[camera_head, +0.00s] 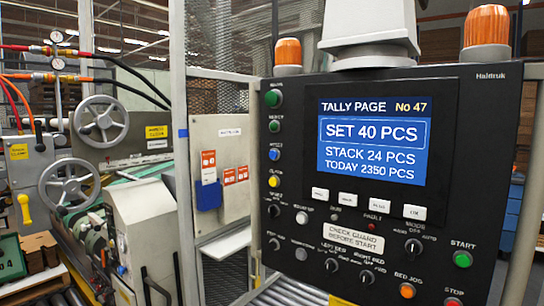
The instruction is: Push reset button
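A black control panel (295,130) fills the right half of the view. A column of round buttons runs down its left edge: a green button (273,98), a second green button (273,126), a blue button (273,154) and a yellow button (274,181). Their labels are too small to read surely, so I cannot tell which is the reset button. A green START button (462,259) is at lower right, above a red button (453,301) cut by the bottom edge. An orange BED JOG button (407,290) is left of these. Neither gripper is in view.
The panel's blue screen (371,143) reads SET 40 PCS and STACK 24 PCS. Several knobs sit below it. Orange beacons (288,52) (486,26) stand on top. A mesh guard and machine with handwheels (101,121) are at left. The space before the panel looks clear.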

